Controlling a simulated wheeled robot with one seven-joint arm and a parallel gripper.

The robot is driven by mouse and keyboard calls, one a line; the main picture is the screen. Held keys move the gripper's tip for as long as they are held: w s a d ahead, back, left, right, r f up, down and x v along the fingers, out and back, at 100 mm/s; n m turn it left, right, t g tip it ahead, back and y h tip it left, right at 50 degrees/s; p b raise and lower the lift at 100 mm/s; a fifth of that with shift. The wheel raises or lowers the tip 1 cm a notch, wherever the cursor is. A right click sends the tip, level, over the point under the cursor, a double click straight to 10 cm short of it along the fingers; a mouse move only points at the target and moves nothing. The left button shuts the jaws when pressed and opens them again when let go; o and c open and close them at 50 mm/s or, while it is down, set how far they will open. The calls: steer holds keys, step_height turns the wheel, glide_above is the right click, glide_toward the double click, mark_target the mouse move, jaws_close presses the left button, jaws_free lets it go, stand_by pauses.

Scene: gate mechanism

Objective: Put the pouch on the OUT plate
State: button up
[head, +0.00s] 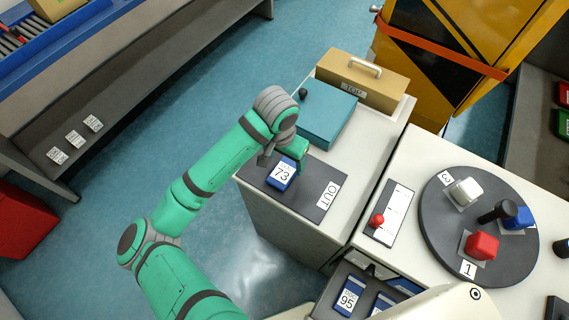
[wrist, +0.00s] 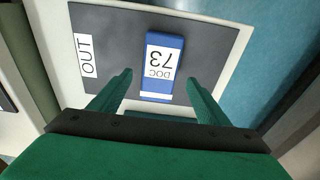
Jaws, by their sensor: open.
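The pouch, a blue piece with a white label reading "DOC 73", lies on the dark grey OUT plate (head: 312,202), left of its OUT label. The pouch (head: 281,176) also shows in the wrist view (wrist: 162,62), lying flat with plate visible around it. My gripper (wrist: 160,77) is open and empty. In the wrist view its two green fingers point toward the pouch, one on each side of its near end, with visible gaps. In the head view my gripper (head: 287,158) is just behind the pouch and its fingers are partly hidden by the wrist.
A teal block (head: 328,115) and a tan box with a handle (head: 362,78) stand behind the plate. A turntable (head: 440,225) with coloured blocks is at right. An open drawer below holds blue "95" (head: 349,296) and another blue piece. A red knob (head: 377,220) sits on a slotted panel.

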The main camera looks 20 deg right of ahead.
mark_target(283, 173)
step_height(283, 173, up, 8)
steer(key=shift+s+a, duration=0.3)
steer(key=shift+s, duration=0.05)
stand_by(0.4)
